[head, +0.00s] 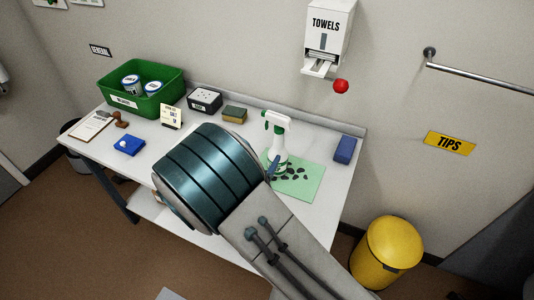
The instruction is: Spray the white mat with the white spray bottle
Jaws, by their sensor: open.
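A white spray bottle (279,145) with a green and white trigger head stands upright toward the right of the bench. Its lower part is partly covered by a small dark blue piece that I cannot identify. A light green mat (311,172) with several dark patches lies beside the bottle; my arm hides part of its near side. No white mat shows. My arm's large teal link fills the middle of the view, and I cannot make out my gripper.
The white bench (345,176) also holds a green crate (165,101) with cans, a black box (205,107), a sponge (235,114), a blue block (345,150) and a blue pad (130,144). A towel dispenser (326,35) hangs above. A yellow bin (388,250) stands at right.

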